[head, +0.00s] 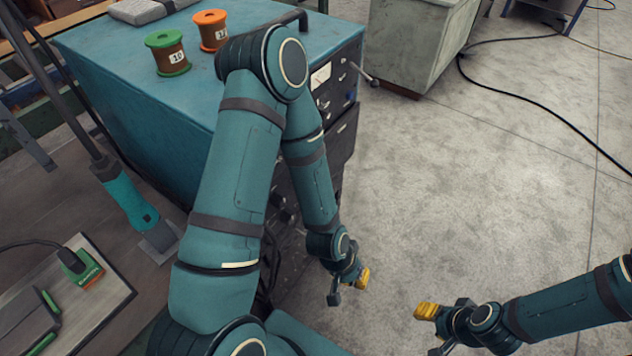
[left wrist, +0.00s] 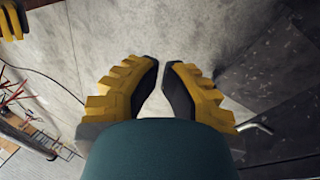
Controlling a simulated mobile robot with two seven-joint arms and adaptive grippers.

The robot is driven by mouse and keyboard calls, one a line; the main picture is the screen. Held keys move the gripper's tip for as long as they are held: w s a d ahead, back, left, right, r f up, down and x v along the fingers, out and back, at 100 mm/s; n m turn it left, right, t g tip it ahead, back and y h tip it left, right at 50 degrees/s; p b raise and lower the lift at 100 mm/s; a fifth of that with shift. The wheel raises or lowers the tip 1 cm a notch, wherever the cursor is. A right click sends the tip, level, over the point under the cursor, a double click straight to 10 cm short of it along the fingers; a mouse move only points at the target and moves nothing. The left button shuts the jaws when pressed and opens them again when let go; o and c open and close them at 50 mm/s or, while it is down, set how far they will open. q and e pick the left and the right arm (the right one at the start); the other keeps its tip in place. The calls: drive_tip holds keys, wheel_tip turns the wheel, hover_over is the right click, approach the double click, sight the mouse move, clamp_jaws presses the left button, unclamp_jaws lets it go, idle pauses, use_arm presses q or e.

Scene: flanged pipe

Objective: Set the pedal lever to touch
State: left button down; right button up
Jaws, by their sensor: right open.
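A metal lever (head: 365,74) with a dark knob sticks out from the dark front panel of the blue cabinet (head: 160,90). It may be the pedal lever; no readable marking confirms this, and its setting cannot be told. My left gripper (head: 352,284) hangs low in front of the cabinet, well below the lever. In the left wrist view its two yellow fingers (left wrist: 162,72) stand apart with only floor between them. My right gripper (head: 432,325) is open and empty over the floor, to the right. A bent metal rod (left wrist: 258,127) shows beside the left gripper's fingers.
A green spool (head: 167,52) and an orange spool (head: 211,31) stand on the cabinet. My left arm hides part of its front. A grey-green cabinet (head: 425,40) stands behind. A black cable (head: 530,100) crosses the floor. The floor at right is otherwise mostly clear.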

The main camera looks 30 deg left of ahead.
use_arm(q)
drive_tip(key=w+a+r+g+y+p, duration=0.1)
drive_tip(key=w+a+r, duration=0.3)
drive_tip(key=r, duration=0.5)
drive_tip(key=w+a+r+m+g+y+p, duration=0.1)
drive_tip(key=w+a+r+p, duration=0.3)
drive_tip(key=r, duration=0.5)
drive_tip(key=w+a+r+m+g+y+p, duration=0.1)
drive_tip(key=w+a+r+y+p, duration=0.2)
drive_tip(key=w+a+r, duration=0.2)
wheel_tip(320, 180, up, 4)
drive_tip(key=a, duration=0.2)
drive_tip(key=shift+w+a+r+g, duration=0.15)
drive_tip(key=shift+w+a+g, duration=0.05)
drive_tip(key=shift+a+g, duration=0.15)
wheel_tip(320, 180, down, 14)
drive_tip(key=s+a+b, duration=0.1)
drive_tip(key=s+b, duration=0.1)
drive_tip(key=shift+a, duration=0.3)
